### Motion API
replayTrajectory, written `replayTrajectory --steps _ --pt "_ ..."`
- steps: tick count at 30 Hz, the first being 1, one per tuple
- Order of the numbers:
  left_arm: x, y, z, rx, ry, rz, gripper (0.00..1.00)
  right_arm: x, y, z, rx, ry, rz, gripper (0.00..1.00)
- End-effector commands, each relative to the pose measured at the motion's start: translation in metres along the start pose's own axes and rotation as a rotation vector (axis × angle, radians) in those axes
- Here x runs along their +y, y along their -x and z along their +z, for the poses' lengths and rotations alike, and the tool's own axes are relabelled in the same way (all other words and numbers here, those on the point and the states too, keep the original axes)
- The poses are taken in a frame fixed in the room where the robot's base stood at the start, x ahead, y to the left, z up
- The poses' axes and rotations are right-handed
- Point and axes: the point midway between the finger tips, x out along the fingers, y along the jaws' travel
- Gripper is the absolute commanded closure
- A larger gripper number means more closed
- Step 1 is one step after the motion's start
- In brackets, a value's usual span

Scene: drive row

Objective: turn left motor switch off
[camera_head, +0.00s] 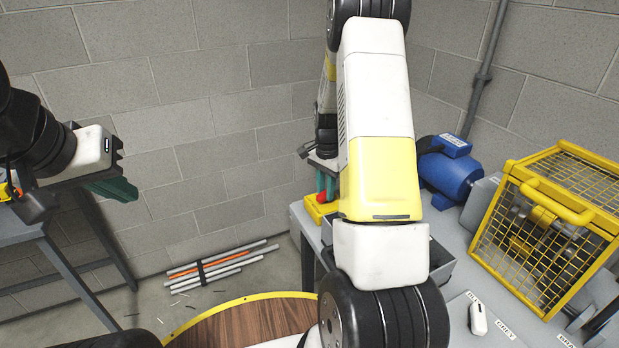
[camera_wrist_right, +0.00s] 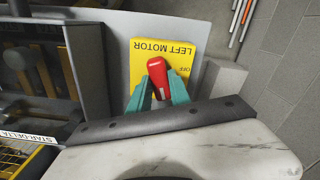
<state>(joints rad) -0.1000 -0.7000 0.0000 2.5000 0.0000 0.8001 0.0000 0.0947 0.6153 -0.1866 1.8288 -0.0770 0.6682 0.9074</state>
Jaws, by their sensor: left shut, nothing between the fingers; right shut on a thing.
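The left motor switch has a yellow plate lettered LEFT MOTOR (camera_wrist_right: 178,46) and a red handle (camera_wrist_right: 156,74). In the head view its yellow box (camera_head: 318,211) and red handle (camera_head: 321,197) show at the bench's left end, partly hidden by my right arm. My right gripper (camera_wrist_right: 159,94) is shut on the red handle, with a green finger on each side of it. The letters OFF show on the plate near the handle's tip. My left gripper (camera_head: 128,190) is shut and empty at the far left, well away from the switch.
A blue motor (camera_head: 450,172) and a yellow mesh cage (camera_head: 540,225) stand on the grey bench to the right. Rods (camera_head: 215,270) lie on the floor by the wall. A grey table (camera_head: 35,232) stands at the left. My right arm covers the middle.

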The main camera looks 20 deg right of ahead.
Motion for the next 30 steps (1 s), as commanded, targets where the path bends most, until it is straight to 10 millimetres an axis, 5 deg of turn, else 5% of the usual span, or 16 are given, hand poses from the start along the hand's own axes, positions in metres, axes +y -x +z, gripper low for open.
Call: replayTrajectory --steps 30 --pt "0.0 0.0 0.0 0.0 0.0 0.0 1.0 -0.0004 0.0009 -0.0006 0.002 0.952 -0.001 1.0"
